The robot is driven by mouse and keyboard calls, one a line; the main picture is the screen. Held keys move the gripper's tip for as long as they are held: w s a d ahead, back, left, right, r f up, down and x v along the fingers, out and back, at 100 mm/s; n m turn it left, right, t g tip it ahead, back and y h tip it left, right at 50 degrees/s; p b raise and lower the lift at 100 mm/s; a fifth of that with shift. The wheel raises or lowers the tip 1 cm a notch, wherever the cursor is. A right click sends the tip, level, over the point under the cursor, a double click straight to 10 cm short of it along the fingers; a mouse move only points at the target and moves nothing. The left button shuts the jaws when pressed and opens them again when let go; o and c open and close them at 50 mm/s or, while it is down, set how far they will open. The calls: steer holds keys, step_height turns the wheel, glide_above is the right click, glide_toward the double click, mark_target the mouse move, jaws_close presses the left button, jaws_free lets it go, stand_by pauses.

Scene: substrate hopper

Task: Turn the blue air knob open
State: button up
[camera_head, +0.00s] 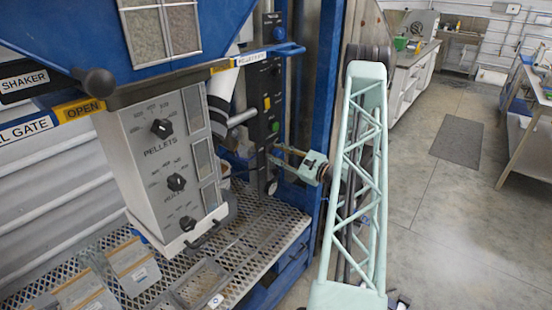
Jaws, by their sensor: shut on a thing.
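A black control panel (262,98) stands upright on the blue frame, with a green button, a yellow button and other small controls down its face. My gripper (273,157) comes in from the right, its fingers reaching the lower part of this panel. It is shut on a small knob there, which I take to be the blue air knob. The fingers hide it, and its colour and angle are too small to make out. A separate blue round part (281,33) shows near the panel's top.
A grey hopper box (160,150) with black dials hangs left of the panel. A perforated metal shelf (265,225) lies below, with trays and bags at its left. A blue upright (331,70) stands close behind my arm. Open floor (440,220) lies to the right.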

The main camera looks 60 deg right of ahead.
steer(key=n+b, duration=0.3)
steer(key=n, duration=0.1)
steer(key=shift+f+n+b, duration=0.15)
steer(key=shift+n+b, duration=0.6)
steer(key=shift+n, duration=1.75)
steer(key=o, duration=0.9)
steer(key=shift+s, duration=0.1)
steer(key=shift+s+a, duration=0.2)
steer(key=shift+s, duration=2.8)
steer(key=shift+s+a, duration=0.15)
steer(key=shift+s, duration=2.8)
